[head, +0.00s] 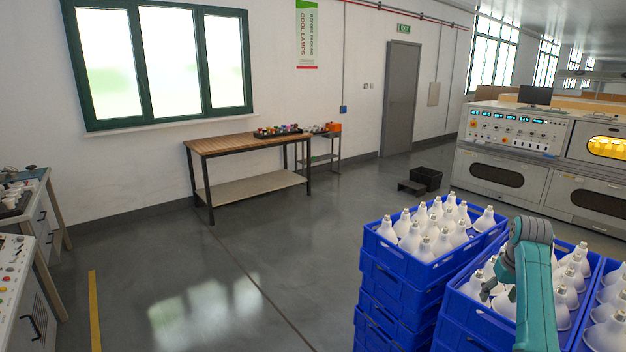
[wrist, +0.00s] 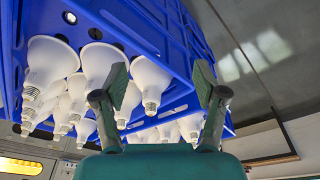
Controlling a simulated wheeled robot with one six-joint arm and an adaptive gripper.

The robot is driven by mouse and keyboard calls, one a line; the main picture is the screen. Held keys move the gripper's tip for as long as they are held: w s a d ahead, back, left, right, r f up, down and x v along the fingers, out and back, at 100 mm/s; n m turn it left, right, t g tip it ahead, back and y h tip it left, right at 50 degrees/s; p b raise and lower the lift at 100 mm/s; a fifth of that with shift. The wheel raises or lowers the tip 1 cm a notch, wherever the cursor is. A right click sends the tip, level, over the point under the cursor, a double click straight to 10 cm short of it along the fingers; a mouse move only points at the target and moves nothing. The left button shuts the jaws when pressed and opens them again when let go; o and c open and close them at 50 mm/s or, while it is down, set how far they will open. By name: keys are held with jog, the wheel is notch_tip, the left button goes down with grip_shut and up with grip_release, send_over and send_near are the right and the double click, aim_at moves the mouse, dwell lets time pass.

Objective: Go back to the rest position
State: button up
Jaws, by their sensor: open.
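My gripper (head: 493,290) is at the end of my teal arm, low over the middle blue crate (head: 484,318) of white bulbs at the lower right of the head view. In the wrist view my gripper (wrist: 161,75) has its two dark fingers spread wide apart. No bulb is visibly held between them. White bulbs (wrist: 151,80) in a blue crate (wrist: 150,25) show behind and beside the fingers; the picture looks upside down. My arm hides part of the crate and some bulbs in the head view.
Another stacked blue crate (head: 400,268) of bulbs stands to the left, and a further crate of bulbs (head: 607,325) to the right. A test cabinet (head: 515,130) stands behind. A wooden-topped table (head: 230,144) is by the wall. The middle floor (head: 220,270) is clear.

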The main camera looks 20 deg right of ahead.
jog(key=s+a+f+t+h, duration=0.1)
jog(key=a+f, duration=0.6)
jog(key=f, duration=0.4)
jog(key=s+a+f+t, duration=0.1)
jog(key=a+f+t, duration=0.1)
jog(key=a+f, duration=0.7)
jog(key=s+a+f+n+t, duration=0.2)
jog(key=s+a+f+t, duration=0.1)
jog(key=s+a+f, duration=1)
jog(key=s+a+r+t, duration=0.25)
jog(key=s+a, duration=0.35)
jog(key=s, duration=0.3)
jog(key=s+a+r+t, duration=0.1)
jog(key=s+a+r, duration=0.3)
jog(key=s+a, duration=0.4)
jog(key=s+a+r+n+t+y, duration=0.1)
jog(key=s+a+r+n+t, duration=0.1)
jog(key=s+r, duration=1.4)
notch_tip(320, 180, up, 4)
jog(key=shift+a+f+t+y, duration=0.1)
jog(key=shift+a+t+y, duration=0.3)
jog(key=shift+a+t, duration=0.45)
